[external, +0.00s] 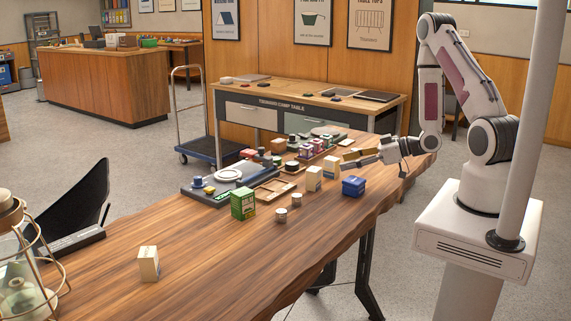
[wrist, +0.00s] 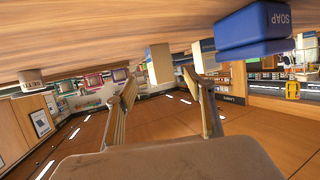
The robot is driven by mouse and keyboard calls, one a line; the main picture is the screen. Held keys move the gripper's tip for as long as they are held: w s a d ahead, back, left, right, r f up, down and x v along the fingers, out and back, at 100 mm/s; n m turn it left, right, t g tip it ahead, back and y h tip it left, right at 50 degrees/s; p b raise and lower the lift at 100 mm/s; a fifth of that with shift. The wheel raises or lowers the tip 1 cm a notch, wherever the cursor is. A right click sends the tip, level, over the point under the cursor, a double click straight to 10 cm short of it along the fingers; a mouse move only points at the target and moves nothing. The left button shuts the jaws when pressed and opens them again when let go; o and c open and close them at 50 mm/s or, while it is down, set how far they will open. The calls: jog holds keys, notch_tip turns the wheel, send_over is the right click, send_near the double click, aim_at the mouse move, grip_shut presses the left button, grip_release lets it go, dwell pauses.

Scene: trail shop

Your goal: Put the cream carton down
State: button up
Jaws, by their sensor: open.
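A cream carton (external: 331,167) stands upright on the wooden table, just beside the fingers of my gripper (external: 347,158). A second cream carton (external: 314,178) stands upright a little nearer the camera, and a third (external: 149,264) stands alone near the table's front left. I cannot tell which one the task means. The wrist view is upside down and shows two pale cartons, one (wrist: 159,64) ahead between the fingers and one (wrist: 203,56) beyond the right finger. My gripper (wrist: 165,90) is open, with nothing between its fingers.
The table's front middle is clear.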

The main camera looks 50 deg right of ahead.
aim_at(339, 161)
jog(key=shift+w+a+f, duration=0.15)
jog(key=shift+w, duration=0.25)
jog(key=shift+w, duration=0.1)
jog(key=shift+r+x, duration=0.1)
jog(key=shift+x, duration=0.55)
jog(key=shift+r+x, duration=0.15)
jog(key=shift+x, duration=1.8)
jog(key=shift+r, duration=0.1)
grip_shut()
